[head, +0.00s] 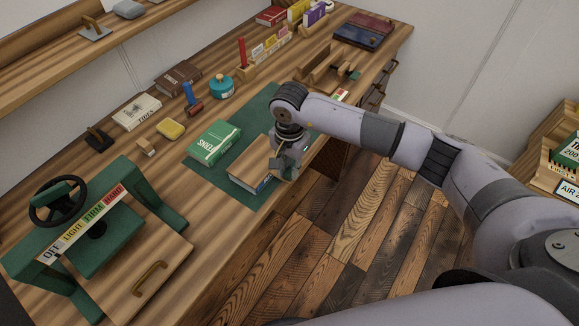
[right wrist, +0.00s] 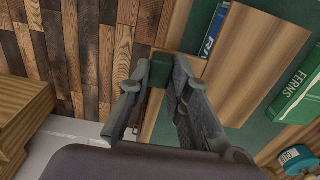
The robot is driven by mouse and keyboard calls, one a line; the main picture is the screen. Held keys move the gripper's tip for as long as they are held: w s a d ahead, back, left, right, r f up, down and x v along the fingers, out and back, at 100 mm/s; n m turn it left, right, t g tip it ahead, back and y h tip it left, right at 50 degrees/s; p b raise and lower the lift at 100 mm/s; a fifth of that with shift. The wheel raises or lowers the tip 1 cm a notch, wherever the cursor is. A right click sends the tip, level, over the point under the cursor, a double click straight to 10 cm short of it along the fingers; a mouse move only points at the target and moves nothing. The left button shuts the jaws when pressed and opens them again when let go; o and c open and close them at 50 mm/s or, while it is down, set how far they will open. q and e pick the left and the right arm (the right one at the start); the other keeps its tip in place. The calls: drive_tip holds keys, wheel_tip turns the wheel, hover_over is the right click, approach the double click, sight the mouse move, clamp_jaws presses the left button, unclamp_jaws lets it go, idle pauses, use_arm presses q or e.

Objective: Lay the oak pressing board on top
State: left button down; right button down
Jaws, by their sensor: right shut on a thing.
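A wooden board (head: 249,160), which looks like the oak pressing board, lies on a blue-spined book (head: 262,187) on the green mat (head: 212,178). The board (right wrist: 255,60) and the book's lettered spine (right wrist: 215,30) also show in the right wrist view. My right gripper (head: 285,171) is at the board's right end, near the table's front edge. In the right wrist view its fingers are around a small dark green block (right wrist: 158,70), with the board beside them. My left gripper is not in view.
A green FERNS book (head: 214,143) lies on the mat left of the board. A green press with a wheel (head: 57,200) stands at the lower left. A yellow sponge-like block (head: 171,129), a teal pot (head: 222,87) and several books stand behind. Plank floor lies beyond the front edge.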

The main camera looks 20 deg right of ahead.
drive_tip(key=shift+f, duration=0.15)
drive_tip(key=c, duration=1.4)
unclamp_jaws()
